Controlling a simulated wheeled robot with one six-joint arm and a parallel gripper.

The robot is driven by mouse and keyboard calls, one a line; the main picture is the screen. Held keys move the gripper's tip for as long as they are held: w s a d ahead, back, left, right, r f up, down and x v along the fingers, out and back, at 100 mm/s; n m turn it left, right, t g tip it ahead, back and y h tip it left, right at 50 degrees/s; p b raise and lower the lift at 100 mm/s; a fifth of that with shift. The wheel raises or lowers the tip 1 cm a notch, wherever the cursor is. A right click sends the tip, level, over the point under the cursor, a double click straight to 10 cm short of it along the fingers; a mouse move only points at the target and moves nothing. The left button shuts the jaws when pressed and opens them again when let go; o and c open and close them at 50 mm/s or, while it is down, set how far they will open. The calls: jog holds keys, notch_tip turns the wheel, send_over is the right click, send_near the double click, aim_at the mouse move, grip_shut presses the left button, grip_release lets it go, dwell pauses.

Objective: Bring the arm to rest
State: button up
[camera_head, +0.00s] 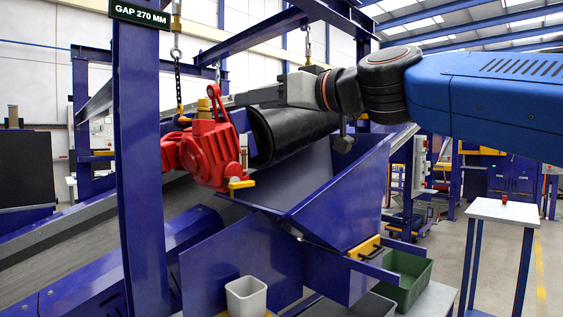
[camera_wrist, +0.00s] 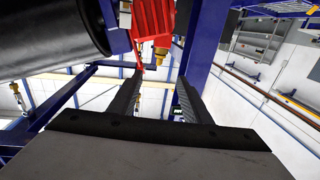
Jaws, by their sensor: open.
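My arm reaches in from the right in the head view, blue with a black and orange wrist. My gripper shows in the wrist view (camera_wrist: 160,82) as two dark fingers, spread apart with nothing between them. In the head view, the grey block at the wrist's end is near the black belt drum (camera_head: 292,130) of the overband magnet, and the fingers are not clearly seen. The red motor unit (camera_head: 208,150) hangs left of the drum. It also shows beyond the fingertips in the wrist view (camera_wrist: 153,22), and the black drum (camera_wrist: 55,38) is at upper left there.
A blue hopper (camera_head: 345,205) stands below the wrist. A blue post (camera_head: 140,160) with a "GAP 270 MM" sign (camera_head: 139,13) rises at left. A white bin (camera_head: 246,297) and green crate (camera_head: 408,280) are low in front. A white table (camera_head: 502,212) holds a small red object (camera_head: 505,199).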

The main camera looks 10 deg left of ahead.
jog(key=s+d+f+m+h, duration=0.1)
jog(key=d+f+m+h, duration=0.15)
jog(key=d+f, duration=0.6)
jog(key=s+d+f+m+g+h, duration=0.1)
jog(key=d+f+h, duration=0.3)
jog(key=f, duration=0.8)
jog(key=s+d+f+m+h, duration=0.1)
jog(key=d+f+m+h, duration=0.1)
jog(key=d+f, duration=0.7)
jog(key=s+d+f+m+g+h, duration=0.1)
jog(key=s+d+f+m+h, duration=0.1)
jog(key=s+d+f, duration=0.3)
jog(key=s+d+f+m+g+h, duration=0.1)
jog(key=s+d+f, duration=0.4)
jog(key=f, duration=0.7)
jog(key=s+d+f+m+g+h, duration=0.2)
jog(key=s+d+f+h, duration=0.1)
jog(key=s+d+f, duration=0.2)
notch_tip(320, 180, down, 4)
jog(key=shift+s+d+f+m, duration=0.25)
jog(key=shift+s+d+m, duration=0.1)
jog(key=shift+d, duration=0.85)
jog(key=shift+h, duration=0.25)
